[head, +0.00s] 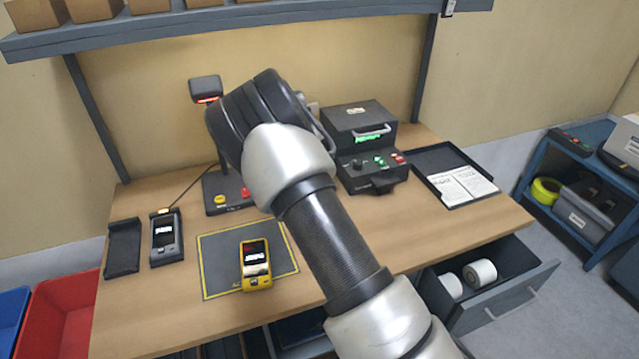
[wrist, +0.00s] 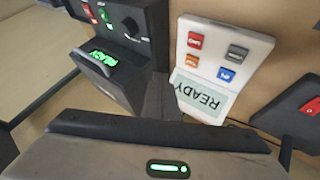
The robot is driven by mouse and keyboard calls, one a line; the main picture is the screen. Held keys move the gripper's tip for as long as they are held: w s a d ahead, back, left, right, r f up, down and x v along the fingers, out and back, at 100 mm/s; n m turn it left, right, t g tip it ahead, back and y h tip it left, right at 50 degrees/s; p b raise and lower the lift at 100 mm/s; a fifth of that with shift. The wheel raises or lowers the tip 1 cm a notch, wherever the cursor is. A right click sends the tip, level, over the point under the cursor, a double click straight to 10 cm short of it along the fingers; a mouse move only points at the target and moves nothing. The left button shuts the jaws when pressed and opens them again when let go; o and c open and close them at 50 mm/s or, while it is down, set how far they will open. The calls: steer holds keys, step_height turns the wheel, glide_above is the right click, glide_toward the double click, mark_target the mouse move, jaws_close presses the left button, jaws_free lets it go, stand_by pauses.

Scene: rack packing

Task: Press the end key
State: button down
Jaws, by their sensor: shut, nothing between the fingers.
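A pale keypad unit (wrist: 225,45) with a small READY screen (wrist: 205,97) shows in the wrist view, right of centre. It has a red key (wrist: 195,40), a grey key (wrist: 237,53), an orange key (wrist: 193,61) and a blue key (wrist: 226,75). The key lettering is too small to read surely, so I cannot tell which is the end key. My gripper (wrist: 162,100) is shut and empty; its dark fingers show just left of the keypad, apart from the keys as far as I can see. In the head view my arm hides the gripper and keypad.
A dark label printer (head: 362,130) with green and red buttons stands right of my arm. A black tray (head: 425,162) with papers is beside it. A yellow handheld (head: 256,262) lies on a mat (head: 215,285). A drawer (head: 500,312) stands open at front right.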

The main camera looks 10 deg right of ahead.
step_height(320, 180, down, 8)
steer(key=b, duration=0.4)
steer(key=shift+r, duration=0.1)
steer(key=shift+f+b, duration=0.35)
steer(key=shift+b, duration=0.05)
steer(key=shift+f, duration=0.2)
stand_by(1.4)
steer(key=shift+f+b, duration=0.25)
steer(key=shift+b, duration=0.5)
steer(key=shift+f+b, duration=0.35)
steer(key=shift+b, duration=0.2)
stand_by(0.3)
steer(key=shift+r, duration=0.1)
stand_by(0.3)
steer(key=shift+r, duration=0.7)
steer(key=shift+r, duration=0.1)
